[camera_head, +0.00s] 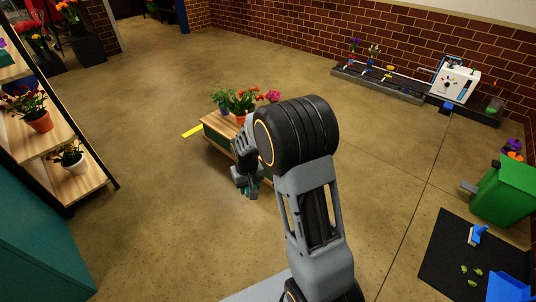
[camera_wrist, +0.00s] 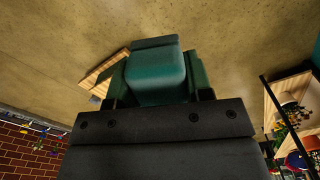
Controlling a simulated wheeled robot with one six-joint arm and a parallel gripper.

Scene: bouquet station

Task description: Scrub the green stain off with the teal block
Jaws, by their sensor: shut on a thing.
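My gripper (camera_head: 247,187) is shut on the teal block (camera_wrist: 158,76), which sits between its two fingers in the wrist view. In the head view the gripper hangs beside the near left end of a low wooden bench (camera_head: 214,131), and the block is mostly hidden by it. The bench also shows in the wrist view (camera_wrist: 97,71), partly behind the gripper. I cannot make out a green stain in either view. Part of the bench is hidden by my arm.
A plant shelf (camera_head: 85,185) stands at the left. A green bin (camera_head: 508,192) and black mat (camera_head: 440,262) lie right. Floor between is clear.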

